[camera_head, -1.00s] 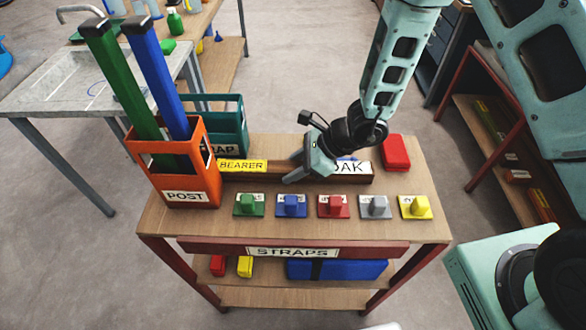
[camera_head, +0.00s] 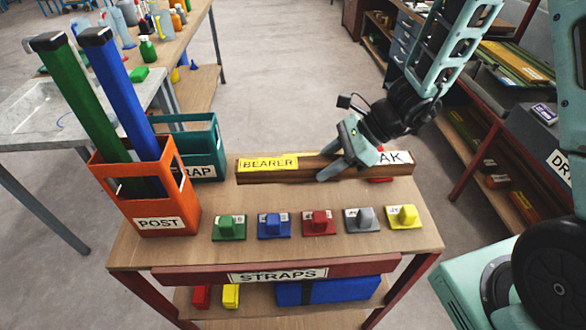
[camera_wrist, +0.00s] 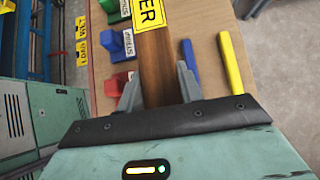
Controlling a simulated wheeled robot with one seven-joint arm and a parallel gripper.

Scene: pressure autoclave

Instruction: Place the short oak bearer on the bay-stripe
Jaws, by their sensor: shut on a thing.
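The short oak bearer (camera_head: 310,168) is a brown wooden bar with a yellow BEARER label and a white label whose visible letters read AK. My gripper (camera_head: 343,165) is shut on it, right of its middle, and it appears held above the back of the table. In the wrist view the bearer (camera_wrist: 156,65) runs forward between the two fingers (camera_wrist: 158,88). Fingers cover part of the white label.
The orange POST crate (camera_head: 158,222) holds tall green and blue posts. The teal crate (camera_head: 205,165) stands behind it. Several coloured knobbed blocks, including a red one (camera_head: 318,224), line the table front. Blue (camera_wrist: 190,62) and yellow (camera_wrist: 230,62) bars lie beside the bearer in the wrist view.

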